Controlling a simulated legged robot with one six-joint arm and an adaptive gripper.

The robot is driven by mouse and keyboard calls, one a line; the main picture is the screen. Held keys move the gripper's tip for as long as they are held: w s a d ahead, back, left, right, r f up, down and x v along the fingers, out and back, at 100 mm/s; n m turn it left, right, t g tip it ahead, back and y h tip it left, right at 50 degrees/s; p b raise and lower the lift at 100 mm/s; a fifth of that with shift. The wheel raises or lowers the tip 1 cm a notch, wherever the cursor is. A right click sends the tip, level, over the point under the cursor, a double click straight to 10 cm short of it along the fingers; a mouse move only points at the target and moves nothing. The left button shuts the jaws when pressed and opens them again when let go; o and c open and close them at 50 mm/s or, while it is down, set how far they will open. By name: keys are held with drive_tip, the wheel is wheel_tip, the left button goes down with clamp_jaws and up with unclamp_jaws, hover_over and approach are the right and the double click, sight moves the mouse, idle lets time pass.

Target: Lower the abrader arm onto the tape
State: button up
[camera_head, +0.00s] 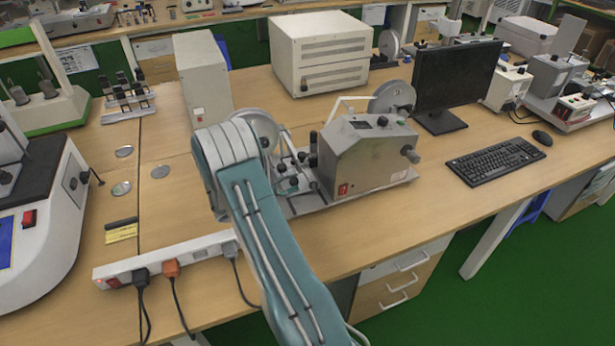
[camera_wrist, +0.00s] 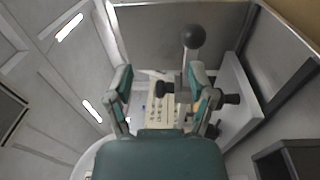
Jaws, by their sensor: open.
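The grey abrader machine (camera_head: 365,155) stands on the bench, with a red switch on its front and a large grey wheel (camera_head: 392,97) behind it. Its working side, with rods and black knobs (camera_head: 293,182), faces left, beside my teal arm. In the wrist view, my gripper (camera_wrist: 161,76) is open, its two teal fingers apart. A black ball knob (camera_wrist: 194,36) on a pale metal lever rises beyond the right finger. A smaller black knob (camera_wrist: 165,87) shows between the fingers. In the head view my arm hides the gripper. I cannot make out the tape or tell which part is the abrader arm.
A monitor (camera_head: 456,76), keyboard (camera_head: 495,161) and mouse (camera_head: 542,138) are to the right. A power strip (camera_head: 205,251) with plugs lies in front on the left. White boxes (camera_head: 320,52) stand behind. In the wrist view, grey panels (camera_wrist: 178,35) enclose the fingers closely.

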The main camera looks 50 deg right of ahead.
drive_tip(key=v, duration=0.5)
drive_tip(key=shift+w+a, duration=0.2)
drive_tip(key=shift+a, duration=0.1)
